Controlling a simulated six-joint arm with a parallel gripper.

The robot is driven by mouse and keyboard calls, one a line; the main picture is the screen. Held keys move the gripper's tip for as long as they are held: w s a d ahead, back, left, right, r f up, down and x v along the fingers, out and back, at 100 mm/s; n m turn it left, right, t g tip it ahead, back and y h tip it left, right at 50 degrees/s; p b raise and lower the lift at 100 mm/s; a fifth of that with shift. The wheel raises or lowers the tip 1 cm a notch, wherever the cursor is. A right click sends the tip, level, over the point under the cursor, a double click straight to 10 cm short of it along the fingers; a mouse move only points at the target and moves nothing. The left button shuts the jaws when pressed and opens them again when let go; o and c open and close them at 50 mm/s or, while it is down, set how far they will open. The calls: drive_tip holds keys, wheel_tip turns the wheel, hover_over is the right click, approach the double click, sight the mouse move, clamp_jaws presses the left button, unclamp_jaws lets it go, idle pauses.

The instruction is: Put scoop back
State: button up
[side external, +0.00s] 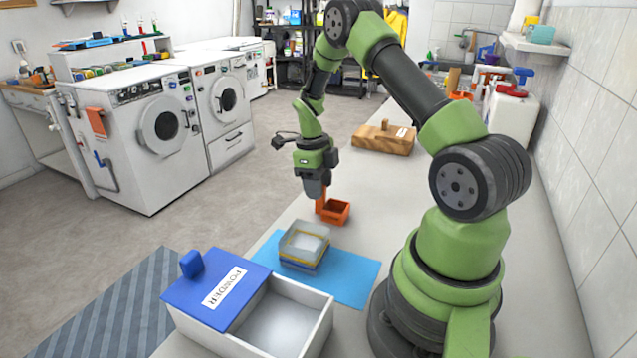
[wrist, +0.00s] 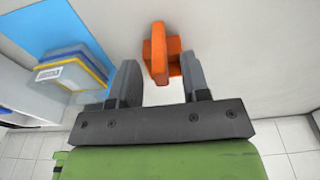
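The orange scoop (side external: 335,211) stands on the pale worktop just beyond the blue mat, its handle upright on its left side. My gripper (side external: 315,194) points down right above the handle. In the wrist view the fingers of my gripper (wrist: 159,75) are spread apart, with the orange scoop (wrist: 158,52) showing in the gap near the fingertips; I see no finger touching it. The white powder box (side external: 318,318) stands at the front; its blue lid (side external: 215,285), labelled "POWDER", covers the left part, and the right part is open and looks empty inside.
A clear container with yellow and blue bands (side external: 304,247) stands on the blue mat (side external: 352,277), between scoop and powder box. A wooden block with a handle (side external: 383,139) lies farther back. Bottles (side external: 510,110) stand near the tiled wall at right. Worktop around the scoop is clear.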

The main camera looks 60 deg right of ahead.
drive_tip(key=w+a+r+n+t, duration=0.1)
drive_tip(key=a+r+n, duration=0.3)
drive_tip(key=r, duration=0.5)
drive_tip(key=a+r+n+t, duration=0.1)
drive_tip(key=a+r+n, duration=0.25)
drive_tip(key=r, duration=0.65)
drive_tip(key=s+a+r+n+t+y, duration=0.1)
drive_tip(key=s+a+r+n+t, duration=0.2)
drive_tip(key=s+a+n, duration=0.4)
drive_tip(key=s+a+r+n+t+y, duration=0.1)
drive_tip(key=s+a+r+n+t, duration=0.2)
drive_tip(key=n, duration=1.4)
drive_tip(key=s+a, duration=0.4)
drive_tip(key=a, duration=0.1)
drive_tip(key=shift+a+r+t, duration=0.15)
drive_tip(key=shift+r+t, duration=0.15)
drive_tip(key=shift+r, duration=0.05)
